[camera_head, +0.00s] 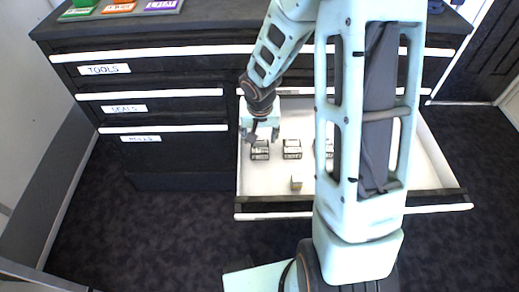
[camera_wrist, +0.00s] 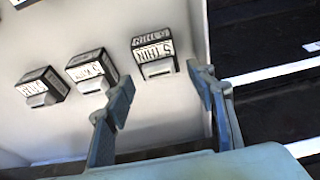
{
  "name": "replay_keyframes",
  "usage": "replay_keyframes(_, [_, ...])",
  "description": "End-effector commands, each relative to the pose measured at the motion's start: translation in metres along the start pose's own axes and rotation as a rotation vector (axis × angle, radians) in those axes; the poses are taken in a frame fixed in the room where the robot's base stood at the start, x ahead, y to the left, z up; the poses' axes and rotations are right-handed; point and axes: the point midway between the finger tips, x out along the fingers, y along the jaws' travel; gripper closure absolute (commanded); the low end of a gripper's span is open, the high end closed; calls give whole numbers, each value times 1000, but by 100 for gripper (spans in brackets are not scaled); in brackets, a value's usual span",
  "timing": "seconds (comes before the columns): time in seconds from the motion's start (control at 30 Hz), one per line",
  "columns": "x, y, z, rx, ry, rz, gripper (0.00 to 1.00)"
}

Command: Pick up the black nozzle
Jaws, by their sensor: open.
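I cannot make out a black nozzle in either view. My gripper (camera_head: 262,134) hangs over the left part of an open white drawer (camera_head: 275,190), fingers pointing down. In the wrist view my gripper (camera_wrist: 163,84) is open, with nothing visible between its two fingers. Just beyond the fingertips is a small black-and-white labelled box (camera_wrist: 153,58), which seems to be the leftmost box (camera_head: 260,150) in the head view. My arm hides part of the drawer.
Two similar labelled boxes (camera_wrist: 92,73) (camera_wrist: 40,88) stand in the same row. A dark cabinet (camera_head: 175,160) with shut, labelled drawers stands left. Coloured items (camera_head: 118,6) lie on its top. Dark floor is clear in front.

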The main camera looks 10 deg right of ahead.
Motion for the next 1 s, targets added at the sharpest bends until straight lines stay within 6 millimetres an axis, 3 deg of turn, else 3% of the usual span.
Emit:
replay_keyframes(0.4, [51,2,10,-3,0,0,49])
replay_keyframes(0.7, [53,2,9,-2,1,0,49])
replay_keyframes(1.0, [53,2,8,-2,1,0,82])
